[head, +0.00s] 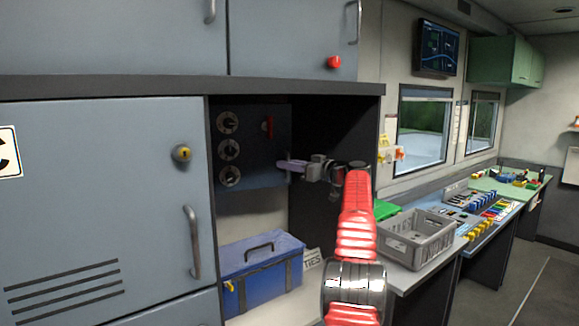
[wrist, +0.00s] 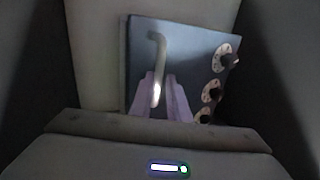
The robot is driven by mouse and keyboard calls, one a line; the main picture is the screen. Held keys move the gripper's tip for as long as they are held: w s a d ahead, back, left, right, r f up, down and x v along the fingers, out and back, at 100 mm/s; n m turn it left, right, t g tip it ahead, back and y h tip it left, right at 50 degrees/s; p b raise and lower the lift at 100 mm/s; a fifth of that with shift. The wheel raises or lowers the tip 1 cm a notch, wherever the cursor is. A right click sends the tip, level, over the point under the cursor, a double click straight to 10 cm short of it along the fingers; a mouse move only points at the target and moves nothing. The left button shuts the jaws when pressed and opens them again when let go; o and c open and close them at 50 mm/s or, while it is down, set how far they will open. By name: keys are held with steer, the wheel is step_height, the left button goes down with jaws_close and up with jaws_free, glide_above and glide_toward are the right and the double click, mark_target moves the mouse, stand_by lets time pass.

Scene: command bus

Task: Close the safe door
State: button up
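The safe door (head: 247,170) is a dark blue panel with several round dials, inside the open cabinet bay in the head view. In the wrist view the door (wrist: 190,70) looks tilted, with the handle (wrist: 157,70) pale and the dials at right. I cannot tell how far the door stands open. My gripper (head: 284,165) is at the door's right edge, below the handle. In the wrist view its purple fingers (wrist: 160,90) are apart, with the handle's lower end lined up between them. I cannot tell whether they touch it.
A blue toolbox (head: 262,272) stands below the safe. A grey cabinet door (head: 110,210) fills the left. A dark side panel (head: 345,130) bounds the bay at right. A grey crate (head: 415,240) sits on the counter beyond. Floor (head: 545,290) is clear at far right.

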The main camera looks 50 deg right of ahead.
steer(key=shift+r, duration=0.25)
steer(key=s, duration=1.3)
steer(key=shift+s+f, duration=0.3)
steer(key=shift+s, duration=0.1)
steer(key=shift+c, duration=0.3)
